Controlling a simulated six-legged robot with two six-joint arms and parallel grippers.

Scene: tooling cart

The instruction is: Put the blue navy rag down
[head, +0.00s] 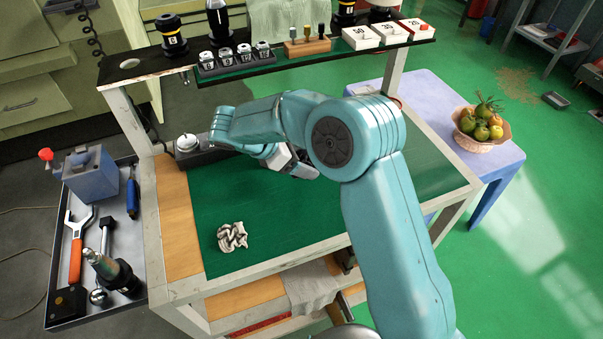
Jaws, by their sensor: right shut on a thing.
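My right gripper (303,167) is low over the back middle of the green work mat (290,220), partly hidden behind my own right arm. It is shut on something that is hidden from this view. By the task this is the blue navy rag, but no navy cloth shows. A crumpled light rag with dark stripes (232,237) lies on the front left of the mat, apart from the gripper. My left gripper is not in view.
A grey device with a round knob (188,143) stands at the mat's back left. The upper shelf (130,68) holds tool holders and number cards. A side tray (60,318) with tools hangs left. A fruit basket (480,143) stands right. The mat's front middle is clear.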

